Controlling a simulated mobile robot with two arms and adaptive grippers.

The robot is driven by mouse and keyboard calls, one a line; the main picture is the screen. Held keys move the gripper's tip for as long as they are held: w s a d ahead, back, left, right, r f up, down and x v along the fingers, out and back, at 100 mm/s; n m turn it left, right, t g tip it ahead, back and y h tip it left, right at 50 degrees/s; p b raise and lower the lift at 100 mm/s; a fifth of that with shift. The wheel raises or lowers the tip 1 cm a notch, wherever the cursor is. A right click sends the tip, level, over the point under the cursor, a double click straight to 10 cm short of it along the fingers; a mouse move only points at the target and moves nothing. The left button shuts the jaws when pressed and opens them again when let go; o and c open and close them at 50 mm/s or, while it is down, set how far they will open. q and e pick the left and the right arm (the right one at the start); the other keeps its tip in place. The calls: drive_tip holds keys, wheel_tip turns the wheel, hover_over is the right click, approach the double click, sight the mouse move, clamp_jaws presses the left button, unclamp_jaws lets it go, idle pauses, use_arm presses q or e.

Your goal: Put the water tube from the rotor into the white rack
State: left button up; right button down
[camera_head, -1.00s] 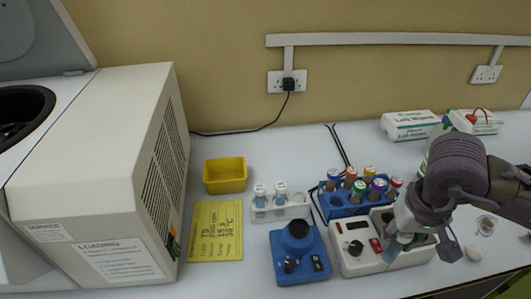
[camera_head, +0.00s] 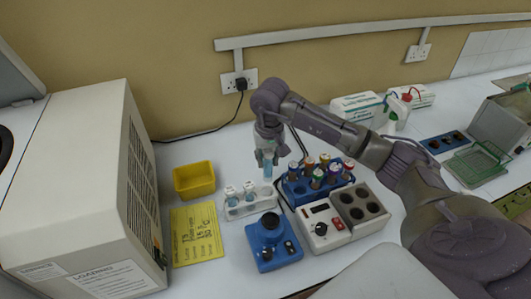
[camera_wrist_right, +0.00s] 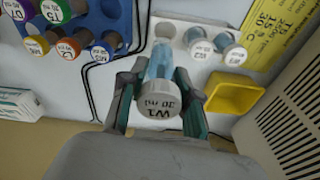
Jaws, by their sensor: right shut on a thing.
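My right gripper (camera_head: 268,148) is shut on a clear tube with light blue liquid (camera_head: 268,168). In the right wrist view the tube (camera_wrist_right: 158,68) has a white cap marked W1 30 ml, and the gripper's two fingers (camera_wrist_right: 157,95) are on either side of it. The white rack (camera_head: 238,212) stands on the bench below and slightly left of the held tube. It holds two white-capped tubes (camera_head: 240,192) toward its left. In the right wrist view the white rack (camera_wrist_right: 182,52) shows an empty hole at its left end. My left gripper is out of view.
A blue rack (camera_head: 297,196) with several coloured-cap tubes stands right of the white rack. A blue mixer (camera_head: 268,240) and a grey block device (camera_head: 325,228) stand in front. A yellow box (camera_head: 194,180), a yellow card (camera_head: 197,233) and the large centrifuge (camera_head: 85,190) are on the left.

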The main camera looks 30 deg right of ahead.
sight(267, 179)
wheel_tip(267, 179, down, 3)
drive_tip(key=shift+a+r+b, duration=0.1)
drive_tip(key=shift+b, duration=0.55)
wheel_tip(267, 179, down, 3)
drive_tip(key=shift+r+b, duration=0.2)
drive_tip(key=shift+b, duration=0.4)
drive_tip(key=shift+f+b, duration=0.7)
drive_tip(key=shift+f, duration=0.9)
use_arm(q)
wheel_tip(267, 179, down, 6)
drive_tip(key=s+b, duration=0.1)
drive_tip(key=b, duration=0.1)
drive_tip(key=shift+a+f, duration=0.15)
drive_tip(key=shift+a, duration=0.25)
use_arm(e)
drive_tip(key=shift+f, duration=1.05)
drive_tip(key=c, duration=0.7)
unclamp_jaws()
drive_tip(key=shift+c, duration=0.2)
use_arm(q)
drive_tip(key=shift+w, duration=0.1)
use_arm(e)
drive_tip(key=r, duration=0.4)
drive_tip(key=s+r, duration=0.1)
drive_tip(key=r, duration=0.7)
drive_tip(key=shift+s+a, duration=0.15)
drive_tip(key=shift+a, duration=0.15)
